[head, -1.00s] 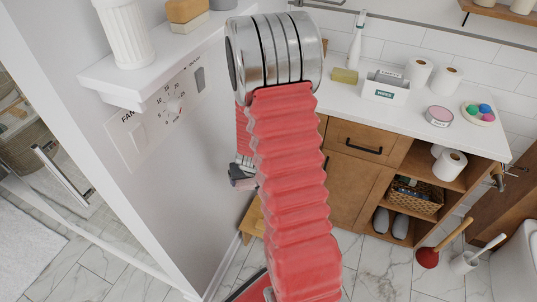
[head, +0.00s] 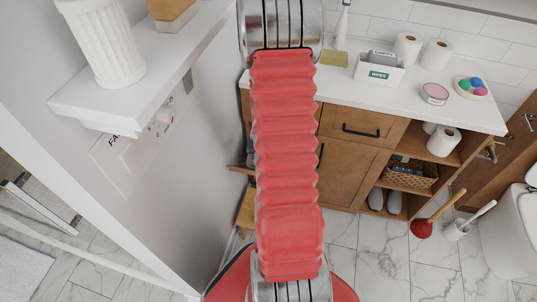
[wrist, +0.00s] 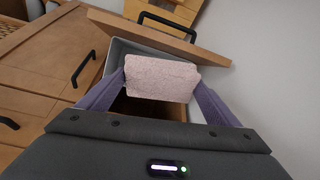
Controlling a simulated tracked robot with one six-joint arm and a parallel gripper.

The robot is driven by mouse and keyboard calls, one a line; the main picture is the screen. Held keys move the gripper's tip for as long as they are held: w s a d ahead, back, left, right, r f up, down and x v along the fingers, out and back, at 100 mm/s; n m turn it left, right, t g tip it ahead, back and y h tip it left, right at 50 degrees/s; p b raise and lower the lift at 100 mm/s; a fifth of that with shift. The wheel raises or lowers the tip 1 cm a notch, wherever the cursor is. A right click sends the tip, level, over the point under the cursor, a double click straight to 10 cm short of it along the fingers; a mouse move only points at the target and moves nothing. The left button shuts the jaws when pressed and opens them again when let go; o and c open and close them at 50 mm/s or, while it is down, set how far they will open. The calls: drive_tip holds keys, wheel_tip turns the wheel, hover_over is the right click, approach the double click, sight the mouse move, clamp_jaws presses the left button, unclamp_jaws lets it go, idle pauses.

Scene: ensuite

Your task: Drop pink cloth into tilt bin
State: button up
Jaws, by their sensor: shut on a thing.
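In the wrist view my gripper (wrist: 160,85) has its two purple fingers shut on the pink cloth (wrist: 161,77), a pale, speckled, folded piece held between the tips. The tilt bin (wrist: 116,58) is tipped open behind the cloth, with a light grey inner wall, a dark inside and a wooden front panel (wrist: 205,49) bearing a black handle. The cloth appears over the bin's opening and hides part of it; I cannot tell how high above it. In the head view my red arm hides the gripper, the cloth and most of the bin.
A wooden vanity (head: 350,150) with a white countertop (head: 420,103) stands right of my arm. A white wall shelf (head: 150,80) with a fluted cup (head: 103,45) juts out on the left. A plunger (head: 423,228) stands on the marble floor, which has clear patches.

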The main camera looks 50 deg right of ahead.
drive_tip(key=shift+d, duration=0.1)
drive_tip(key=w+d+f, duration=0.4)
drive_tip(key=d+f, duration=0.2)
drive_tip(key=d, duration=0.3)
idle(0.9)
drive_tip(key=o, duration=1.3)
drive_tip(key=shift+a+r, duration=0.1)
drive_tip(key=shift+s+r, duration=0.15)
drive_tip(key=shift+r, duration=0.2)
